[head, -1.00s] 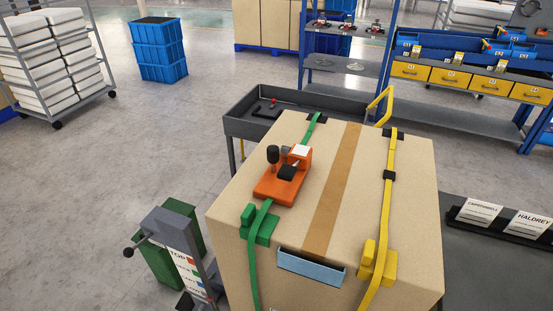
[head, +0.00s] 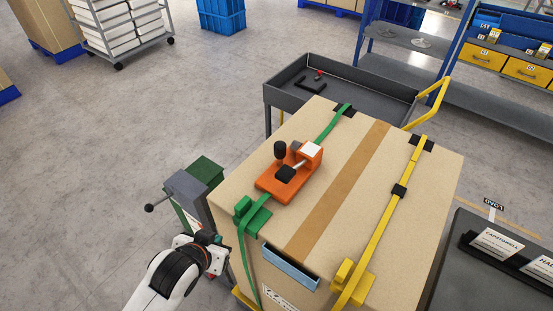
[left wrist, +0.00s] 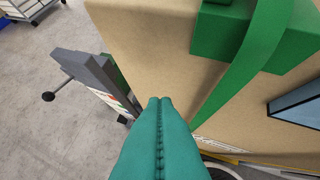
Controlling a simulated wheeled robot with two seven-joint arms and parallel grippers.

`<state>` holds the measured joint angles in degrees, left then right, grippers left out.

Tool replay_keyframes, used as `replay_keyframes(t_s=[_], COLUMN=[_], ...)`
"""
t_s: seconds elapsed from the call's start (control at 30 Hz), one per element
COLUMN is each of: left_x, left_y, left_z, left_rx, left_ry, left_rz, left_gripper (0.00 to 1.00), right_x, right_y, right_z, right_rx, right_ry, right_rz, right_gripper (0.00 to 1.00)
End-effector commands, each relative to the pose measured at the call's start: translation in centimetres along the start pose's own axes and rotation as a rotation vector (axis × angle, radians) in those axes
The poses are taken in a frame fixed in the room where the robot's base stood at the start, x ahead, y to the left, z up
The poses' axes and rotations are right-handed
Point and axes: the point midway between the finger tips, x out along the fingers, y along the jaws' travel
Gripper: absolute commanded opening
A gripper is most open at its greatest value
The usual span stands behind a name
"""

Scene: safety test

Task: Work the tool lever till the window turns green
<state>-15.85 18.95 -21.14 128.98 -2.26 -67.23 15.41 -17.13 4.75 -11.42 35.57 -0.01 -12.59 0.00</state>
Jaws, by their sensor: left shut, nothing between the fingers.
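The orange strap tool (head: 285,180) sits on the green strap (head: 332,120) on top of a large cardboard box (head: 320,215). It has a black-knobbed lever (head: 280,151) standing up and a dark block near its middle. A small pale, whitish face (head: 311,150), possibly the window, shows on its top; no green shows there. My left gripper (head: 218,240) is low beside the box's left side, apart from the tool. In the left wrist view its teal fingers (left wrist: 160,103) are shut together and empty, near the box side. The tool is not in that view. My right gripper is not in view.
A grey post with a ball-ended handle (head: 150,208) and a green bin (head: 203,172) stand left of the box. A yellow strap (head: 385,220) crosses the box's right side. A dark cart (head: 345,88) stands behind. Open floor lies to the left.

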Motion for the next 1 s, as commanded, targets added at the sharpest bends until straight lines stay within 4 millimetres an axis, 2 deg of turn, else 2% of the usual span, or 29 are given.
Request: replay_keyframes(t_s=[0.03, 0.1, 0.27, 0.43, 0.6, 0.7, 1.0], left_x=[-1.9, -3.4, -5.7, -9.1, -12.0, -12.8, -13.3], left_y=[-0.2, -0.8, -2.5, -4.6, -6.3, -6.8, -7.1], left_z=[1.9, 4.9, 9.8, 14.2, 16.1, 16.5, 16.6], left_rx=[0.007, 0.023, 0.056, 0.098, 0.129, 0.136, 0.138], left_ry=[-0.039, -0.124, -0.296, -0.469, -0.567, -0.591, -0.603], left_rz=[-0.006, -0.024, -0.084, -0.184, -0.282, -0.315, -0.338], left_gripper=[0.0, 0.0, 0.0, 0.0, 0.0, 0.0, 0.0], right_x=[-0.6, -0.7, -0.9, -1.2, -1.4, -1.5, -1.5], right_y=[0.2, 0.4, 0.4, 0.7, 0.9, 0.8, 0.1], right_z=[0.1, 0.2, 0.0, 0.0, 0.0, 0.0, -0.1], right_rx=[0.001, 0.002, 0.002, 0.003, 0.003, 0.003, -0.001], right_ry=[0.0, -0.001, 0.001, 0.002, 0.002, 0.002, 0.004], right_rz=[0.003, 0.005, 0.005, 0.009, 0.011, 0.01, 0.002], right_gripper=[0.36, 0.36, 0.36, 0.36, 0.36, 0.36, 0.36])
